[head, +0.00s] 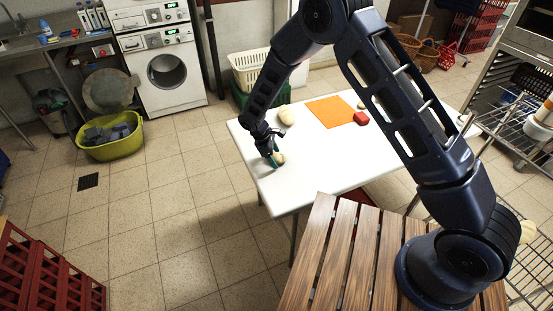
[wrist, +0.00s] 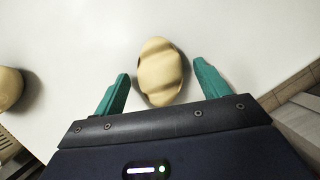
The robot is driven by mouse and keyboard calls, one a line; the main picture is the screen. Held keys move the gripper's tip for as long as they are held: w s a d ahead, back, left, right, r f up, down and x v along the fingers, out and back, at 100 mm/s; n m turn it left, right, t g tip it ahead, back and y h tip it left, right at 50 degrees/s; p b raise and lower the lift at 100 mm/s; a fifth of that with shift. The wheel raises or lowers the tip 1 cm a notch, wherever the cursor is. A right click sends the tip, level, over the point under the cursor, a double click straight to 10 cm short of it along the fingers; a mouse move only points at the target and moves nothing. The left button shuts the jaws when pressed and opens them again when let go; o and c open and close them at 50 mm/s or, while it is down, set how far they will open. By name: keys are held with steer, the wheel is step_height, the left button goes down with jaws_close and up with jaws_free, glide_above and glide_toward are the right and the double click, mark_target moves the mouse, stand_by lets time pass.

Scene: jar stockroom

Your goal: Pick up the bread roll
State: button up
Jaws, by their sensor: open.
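The tan oval bread roll (wrist: 160,72) with darker slash marks lies on the white table, between the fingertips of my gripper (wrist: 161,78) in the wrist view. A gap shows on each side of it, so the teal fingers are open and do not grip it. In the head view my gripper (head: 272,158) is low over the table's near left part, with the roll (head: 280,158) partly hidden beside its fingers.
Another pale rounded item (head: 286,115) lies farther back on the white table (head: 320,165); an orange mat (head: 331,112) and a red item (head: 361,118) are to its right. A slatted wooden surface (head: 330,260) is in front. The table's left edge is close to my gripper.

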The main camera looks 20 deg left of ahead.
mark_target(274, 155)
steer(key=c, duration=1.1)
steer(key=shift+o, duration=0.2)
step_height(274, 155, up, 20)
